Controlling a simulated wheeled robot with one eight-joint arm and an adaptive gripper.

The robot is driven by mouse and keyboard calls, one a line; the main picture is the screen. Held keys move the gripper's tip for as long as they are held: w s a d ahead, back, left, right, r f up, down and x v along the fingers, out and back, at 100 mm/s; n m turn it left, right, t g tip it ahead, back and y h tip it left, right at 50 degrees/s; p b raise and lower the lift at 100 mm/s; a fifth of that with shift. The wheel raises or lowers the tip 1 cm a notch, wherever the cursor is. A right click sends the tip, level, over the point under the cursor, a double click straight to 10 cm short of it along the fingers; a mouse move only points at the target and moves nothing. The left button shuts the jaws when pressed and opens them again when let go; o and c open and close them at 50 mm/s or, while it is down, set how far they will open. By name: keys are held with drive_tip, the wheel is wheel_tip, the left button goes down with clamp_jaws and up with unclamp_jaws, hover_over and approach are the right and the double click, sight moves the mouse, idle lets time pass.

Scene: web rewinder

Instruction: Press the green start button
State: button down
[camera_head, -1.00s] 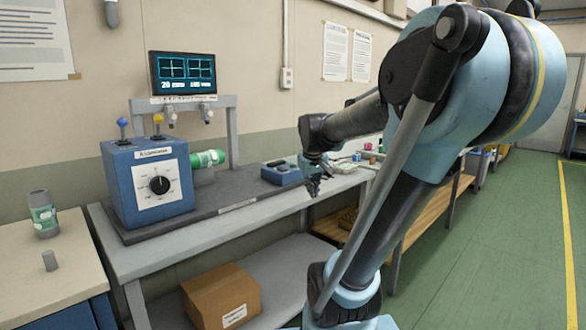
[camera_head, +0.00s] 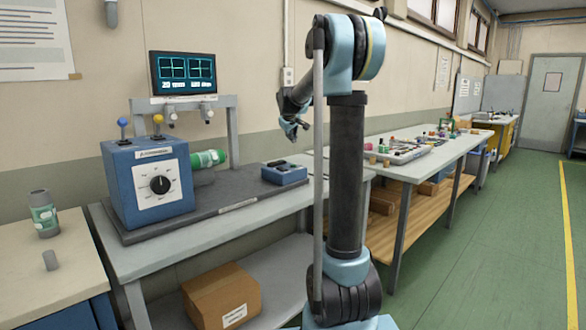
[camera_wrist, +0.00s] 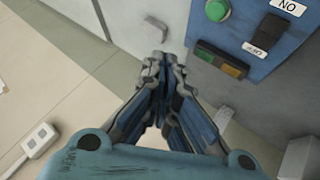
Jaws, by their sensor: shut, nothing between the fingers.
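The green button (camera_wrist: 217,10) shows at the top of the wrist view, a round raised cap on a blue panel (camera_wrist: 266,62). My gripper (camera_wrist: 163,58) is shut and empty in the wrist view, below and left of the button and apart from it. In the head view my gripper (camera_head: 292,130) hangs above and behind a small blue control box (camera_head: 284,174) on the bench. Dark parts show on that box, but no green button can be made out there. I cannot tell for sure that it is the same blue panel.
On the blue panel are a black switch (camera_wrist: 268,36) with labels and a green and orange indicator (camera_wrist: 220,64). The wall is close behind my gripper.

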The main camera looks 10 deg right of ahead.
sight(293, 165)
drive_tip(key=shift+w, duration=0.2)
drive_tip(key=shift+f, duration=4.35)
